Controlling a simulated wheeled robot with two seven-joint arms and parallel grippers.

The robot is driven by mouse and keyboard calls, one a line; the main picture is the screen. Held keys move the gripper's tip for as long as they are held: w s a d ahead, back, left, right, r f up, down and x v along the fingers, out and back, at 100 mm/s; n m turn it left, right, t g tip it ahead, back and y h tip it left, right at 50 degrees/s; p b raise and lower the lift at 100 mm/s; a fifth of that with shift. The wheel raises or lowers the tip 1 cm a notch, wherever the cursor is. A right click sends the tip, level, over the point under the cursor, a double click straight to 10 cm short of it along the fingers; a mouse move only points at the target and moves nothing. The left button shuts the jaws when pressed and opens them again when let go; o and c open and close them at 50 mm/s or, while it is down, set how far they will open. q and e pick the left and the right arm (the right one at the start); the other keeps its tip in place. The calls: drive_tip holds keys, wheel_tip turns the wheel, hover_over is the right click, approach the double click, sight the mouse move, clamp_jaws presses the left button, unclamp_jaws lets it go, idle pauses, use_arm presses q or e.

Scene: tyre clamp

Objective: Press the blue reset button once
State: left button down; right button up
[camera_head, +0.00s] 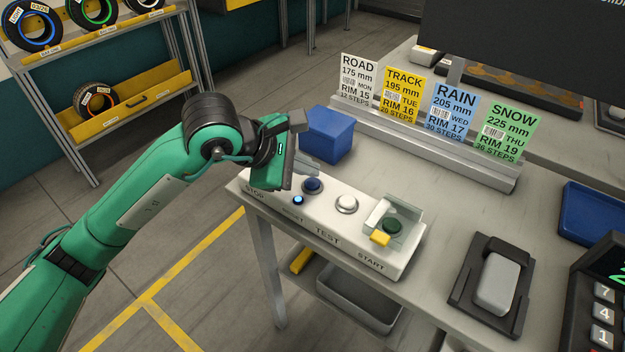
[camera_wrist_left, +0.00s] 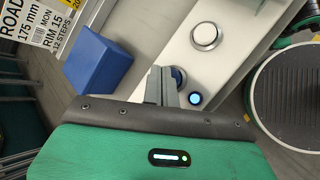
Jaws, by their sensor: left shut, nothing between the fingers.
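The blue reset button (camera_head: 313,186) sits on the white control panel (camera_head: 325,222), behind the RESET label, with a small lit blue lamp (camera_head: 298,200) in front of it. In the left wrist view the button (camera_wrist_left: 180,76) is partly hidden by my fingers, and the lamp (camera_wrist_left: 195,98) shows beside it. My left gripper (camera_head: 309,166) is shut and empty, its fingertips close by the button. The fingers also show in the wrist view (camera_wrist_left: 162,86). I cannot tell whether they touch the button. My right gripper is not in view.
A white TEST button (camera_head: 346,204) and a green START button (camera_head: 393,226) under a clear guard with a yellow tab (camera_head: 380,238) lie to the right. A blue box (camera_head: 327,134) stands behind the panel. The STOP end is partly hidden by my gripper.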

sight(306, 184)
use_arm(q)
drive_tip(key=shift+f, duration=0.1)
idle(0.7)
drive_tip(key=shift+f+b, duration=0.35)
drive_tip(key=shift+b, duration=0.35)
drive_tip(key=shift+f+b, duration=0.45)
drive_tip(key=shift+b, duration=0.1)
idle(0.5)
drive_tip(key=shift+r, duration=0.9)
drive_tip(key=shift+r+p, duration=0.1)
drive_tip(key=shift+p, duration=0.2)
drive_tip(key=shift+r+p, duration=0.95)
drive_tip(key=shift+r, duration=1.45)
